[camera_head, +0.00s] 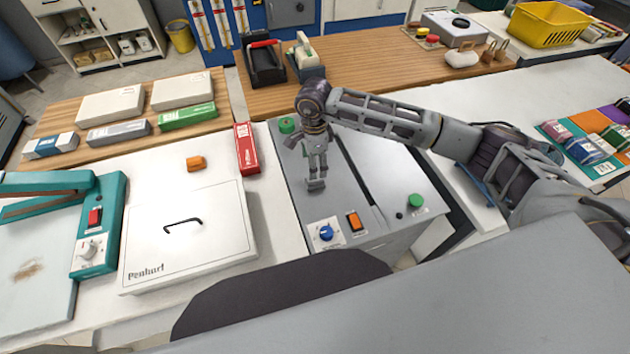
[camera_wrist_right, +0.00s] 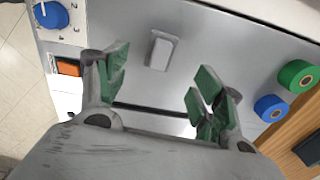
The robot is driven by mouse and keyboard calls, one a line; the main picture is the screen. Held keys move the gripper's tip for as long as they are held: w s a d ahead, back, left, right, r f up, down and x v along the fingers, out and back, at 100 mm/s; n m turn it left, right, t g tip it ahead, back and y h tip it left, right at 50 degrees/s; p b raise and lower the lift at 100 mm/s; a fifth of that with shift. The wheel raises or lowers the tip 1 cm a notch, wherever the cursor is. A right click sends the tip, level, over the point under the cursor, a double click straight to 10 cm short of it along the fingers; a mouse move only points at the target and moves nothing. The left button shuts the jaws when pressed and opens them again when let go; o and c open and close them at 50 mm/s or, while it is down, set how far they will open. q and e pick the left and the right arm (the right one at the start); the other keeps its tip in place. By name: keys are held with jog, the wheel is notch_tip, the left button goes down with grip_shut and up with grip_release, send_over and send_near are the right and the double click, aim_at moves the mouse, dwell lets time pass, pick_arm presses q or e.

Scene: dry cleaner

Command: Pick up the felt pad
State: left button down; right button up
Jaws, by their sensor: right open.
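A small pale grey block, which looks like the felt pad (camera_wrist_right: 161,52), lies on the grey metal top of a machine (camera_wrist_right: 215,45). In the right wrist view it sits just beyond my right gripper (camera_wrist_right: 161,78), roughly centred between the spread green-padded fingers and not touched by them. In the head view my right gripper (camera_head: 317,168) points down over the same machine (camera_head: 380,175). A small grey piece, likely the pad (camera_head: 316,185), shows just at the fingertips, partly hard to separate from them. My left gripper is not in view.
A white lidded box (camera_head: 190,250), an orange block (camera_head: 196,163) and a red box (camera_head: 247,148) stand to the left.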

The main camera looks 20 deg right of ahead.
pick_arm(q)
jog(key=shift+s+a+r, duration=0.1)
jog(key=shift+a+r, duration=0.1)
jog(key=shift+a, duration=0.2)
pick_arm(e)
jog(key=shift+f, duration=1.7)
jog(key=shift+d+f+p, duration=0.15)
jog(key=shift+f+p, duration=0.6)
jog(key=shift+f, duration=1.15)
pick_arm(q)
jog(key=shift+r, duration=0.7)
pick_arm(e)
jog(key=shift+f, duration=0.7)
jog(key=c, duration=1.1)
jog(key=shift+r, duration=0.1)
